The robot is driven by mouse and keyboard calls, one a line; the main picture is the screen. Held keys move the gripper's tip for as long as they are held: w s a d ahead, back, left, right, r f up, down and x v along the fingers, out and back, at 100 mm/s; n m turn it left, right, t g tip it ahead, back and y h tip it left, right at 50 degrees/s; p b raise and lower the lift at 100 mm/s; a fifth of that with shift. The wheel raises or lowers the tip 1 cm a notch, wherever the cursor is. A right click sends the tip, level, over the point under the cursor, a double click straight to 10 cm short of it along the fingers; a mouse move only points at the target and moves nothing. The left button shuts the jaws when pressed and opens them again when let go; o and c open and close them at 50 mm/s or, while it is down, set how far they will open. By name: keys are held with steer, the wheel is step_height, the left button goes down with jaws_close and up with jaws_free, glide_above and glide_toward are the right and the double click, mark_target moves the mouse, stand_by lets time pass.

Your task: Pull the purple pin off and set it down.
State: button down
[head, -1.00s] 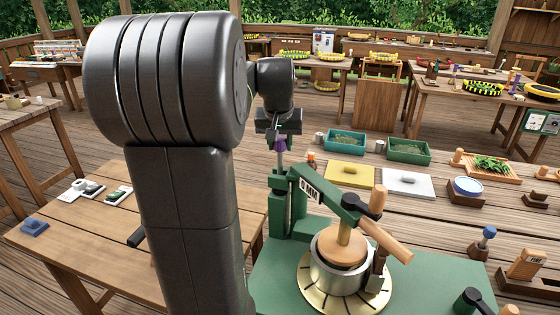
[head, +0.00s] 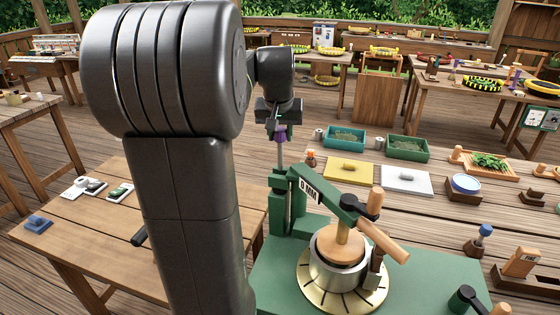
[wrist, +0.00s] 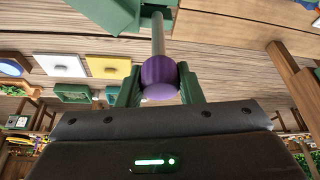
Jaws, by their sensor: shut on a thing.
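The purple pin (wrist: 158,74) has a rounded purple head between the two green fingers of my gripper (wrist: 160,92), which is shut on it. In the head view, the purple head (head: 280,133) shows just below my gripper (head: 279,122). A grey rod (head: 281,155) runs from the head down to the green post (head: 280,190) of the press. In the wrist view the rod reaches a green block. I cannot tell whether its lower end is still inside the post.
The green press arm (head: 328,194) reaches over a metal pot (head: 327,268) on a round dial plate. A yellow board (head: 349,170), a white board (head: 403,180) and green trays stand behind. A wooden table (head: 85,250) at left has bare room.

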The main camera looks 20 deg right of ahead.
steer(key=shift+r+p, duration=0.7)
steer(key=shift+r, duration=1.6)
steer(key=shift+r, duration=2)
